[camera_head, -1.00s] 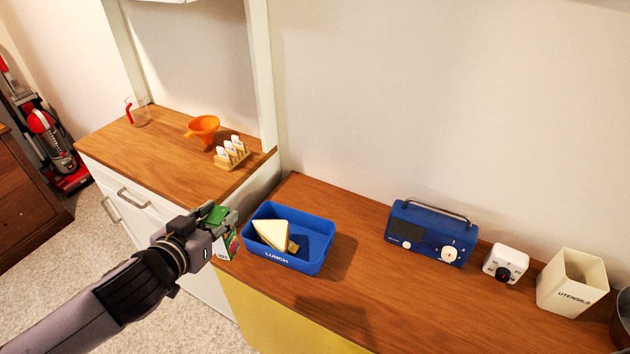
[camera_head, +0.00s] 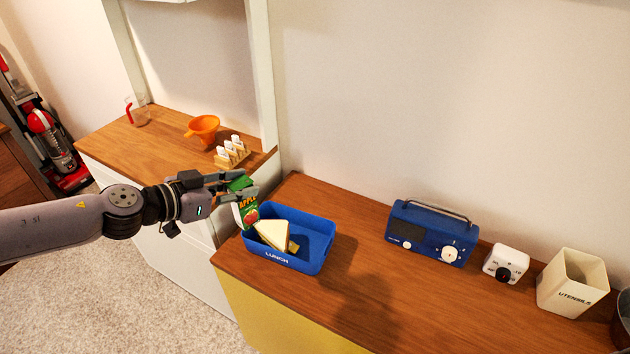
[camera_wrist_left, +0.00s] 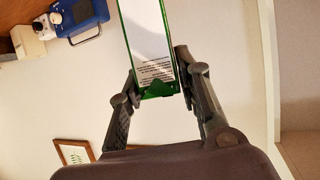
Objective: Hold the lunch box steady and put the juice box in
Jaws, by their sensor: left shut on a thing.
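The blue lunch box (camera_head: 318,262), marked LUNCH, stands open on the wooden counter. A cut sandwich (camera_head: 271,234) and a small yellowish piece (camera_head: 293,247) lie inside it. My left gripper (camera_head: 243,186) is shut on the green and white apple juice box (camera_head: 248,212), holding it roughly upright, slightly tilted, at the lunch box's left end. Whether the juice box touches the rim I cannot tell. In the left wrist view the juice box (camera_wrist_left: 145,40) sits between the two fingers (camera_wrist_left: 155,88). My right gripper is not in view.
A blue radio (camera_head: 431,232), a white timer (camera_head: 505,262) and a utensils holder (camera_head: 571,284) stand to the right. An orange funnel (camera_head: 203,127) and a rack (camera_head: 233,155) stand on the other counter. The counter between lunch box and radio is clear.

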